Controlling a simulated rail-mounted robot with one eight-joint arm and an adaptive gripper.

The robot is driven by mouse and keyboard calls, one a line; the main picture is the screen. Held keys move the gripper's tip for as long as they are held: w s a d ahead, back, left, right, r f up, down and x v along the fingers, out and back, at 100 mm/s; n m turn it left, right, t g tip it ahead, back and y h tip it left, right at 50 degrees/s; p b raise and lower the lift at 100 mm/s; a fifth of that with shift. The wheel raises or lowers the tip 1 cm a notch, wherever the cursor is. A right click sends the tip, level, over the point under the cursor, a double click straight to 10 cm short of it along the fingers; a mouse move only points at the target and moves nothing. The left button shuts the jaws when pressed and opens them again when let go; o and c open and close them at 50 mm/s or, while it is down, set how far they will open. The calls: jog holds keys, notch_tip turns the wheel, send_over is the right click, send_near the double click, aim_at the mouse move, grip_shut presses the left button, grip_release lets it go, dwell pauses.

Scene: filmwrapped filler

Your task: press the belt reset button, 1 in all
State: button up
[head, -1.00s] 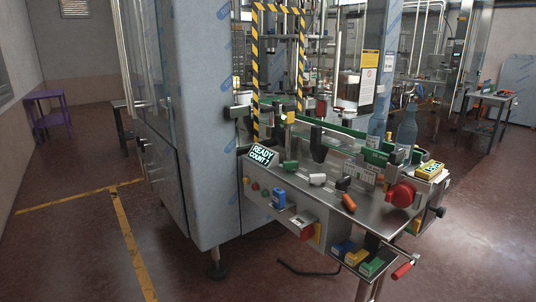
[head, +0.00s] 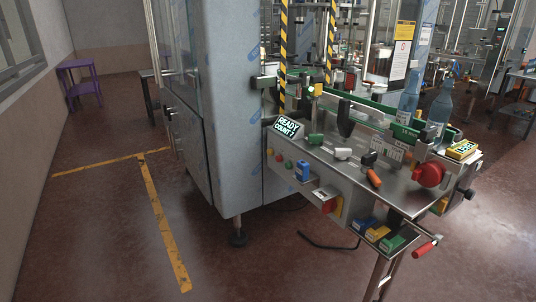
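The filler's front panel shows in the head view, below the sloped metal deck. It carries small buttons: a pale one (head: 269,152), a red one (head: 279,158) and a green one (head: 289,164). A blue unit (head: 302,170) sits to their right. A red switch on a yellow plate (head: 331,205) is mounted lower right. I cannot read any label marking one as the belt reset button. A lit display (head: 287,126) above the panel reads "READY COUNT" with a figure that looks like 7. My gripper is not in view.
Bottles (head: 440,105) stand at the conveyor's right end, by a big red knob (head: 429,174). A red-handled crank (head: 426,248) juts from the front right. Coloured boxes (head: 378,233) sit on a low shelf. Floor at left, with yellow lines (head: 160,205), is clear.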

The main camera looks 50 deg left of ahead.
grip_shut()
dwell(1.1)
